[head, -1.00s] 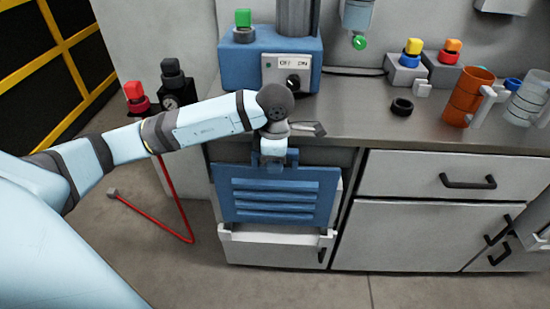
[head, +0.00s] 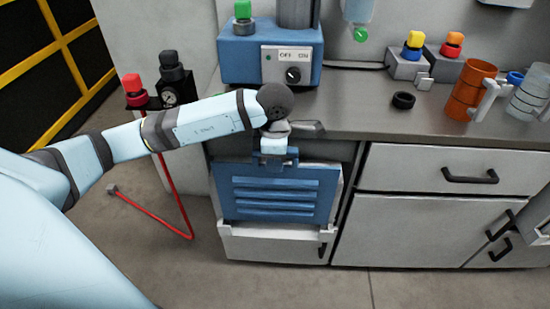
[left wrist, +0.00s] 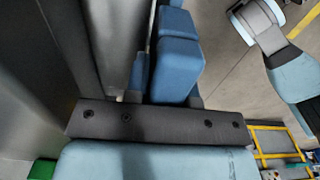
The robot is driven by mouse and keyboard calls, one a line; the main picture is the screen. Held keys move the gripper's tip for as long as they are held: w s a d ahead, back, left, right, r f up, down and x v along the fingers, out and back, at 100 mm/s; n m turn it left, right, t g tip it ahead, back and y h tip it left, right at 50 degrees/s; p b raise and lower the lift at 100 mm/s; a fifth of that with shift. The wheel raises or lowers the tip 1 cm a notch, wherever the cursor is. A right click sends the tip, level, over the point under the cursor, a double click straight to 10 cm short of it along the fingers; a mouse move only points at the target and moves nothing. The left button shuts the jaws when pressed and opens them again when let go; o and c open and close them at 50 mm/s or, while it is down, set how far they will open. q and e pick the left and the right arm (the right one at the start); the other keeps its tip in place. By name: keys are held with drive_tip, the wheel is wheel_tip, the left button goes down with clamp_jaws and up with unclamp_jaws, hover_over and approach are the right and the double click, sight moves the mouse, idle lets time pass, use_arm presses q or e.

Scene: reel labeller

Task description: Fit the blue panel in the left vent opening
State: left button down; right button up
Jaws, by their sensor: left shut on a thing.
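The blue panel (head: 276,200), with its horizontal louvres, hangs upright at the front of the left cabinet. It covers most of the left vent opening, whose dark upper part (head: 328,152) shows above it. Pale frame edges show beside and below the panel. My left gripper (head: 275,160) is shut on the blue panel at the tab on its top edge. In the left wrist view, blue parts (left wrist: 178,68) stand beyond the dark grey gripper body. Whether the panel's lower edge is seated in the frame cannot be told. My right gripper does not show clearly.
The worktop (head: 345,110) overhangs just above the panel. A blue switch box (head: 240,62) stands on it, with a black ring (head: 403,100) and an orange mug (head: 467,92) to the right. A red hose (head: 172,200) hangs left of the cabinet. A drawer (head: 420,172) adjoins on the right.

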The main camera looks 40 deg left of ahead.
sight(275, 178)
use_arm(q)
wheel_tip(275, 178, down, 6)
drive_tip(key=b, duration=0.4)
idle(1.1)
drive_tip(key=shift+a+f, duration=0.1)
drive_tip(key=c, duration=0.9)
unclamp_jaws()
drive_tip(key=shift+f+b, duration=0.15)
drive_tip(key=shift+b, duration=0.2)
